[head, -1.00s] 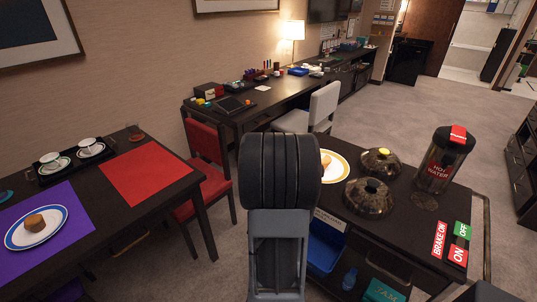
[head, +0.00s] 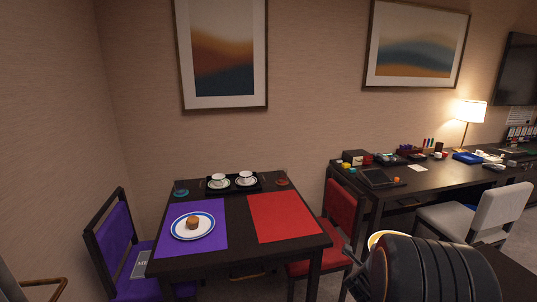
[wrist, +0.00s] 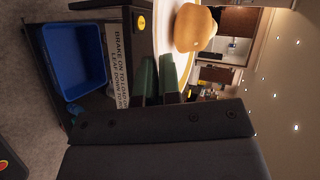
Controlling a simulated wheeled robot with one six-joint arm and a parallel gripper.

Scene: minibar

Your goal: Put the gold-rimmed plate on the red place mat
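The gold-rimmed plate (head: 376,240) shows only as a sliver of rim at the left of my arm in the head view. In the wrist view the plate (wrist: 178,18) carries a round bun (wrist: 195,28). My gripper's two green-padded fingers (wrist: 157,72) are close together at its rim and appear shut on it; the contact is partly hidden. The plate is near the service cart's edge, and I cannot tell how far above the cart it is. The red place mat (head: 283,217) lies bare on the dark table's right half, left of my arm.
A blue-rimmed plate (head: 192,226) with a pastry sits on the purple mat (head: 212,244). A black tray (head: 258,188) with two cups stands behind the mats. A red chair (head: 340,212) stands at the table's right. A blue bin (wrist: 75,60) is in the cart.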

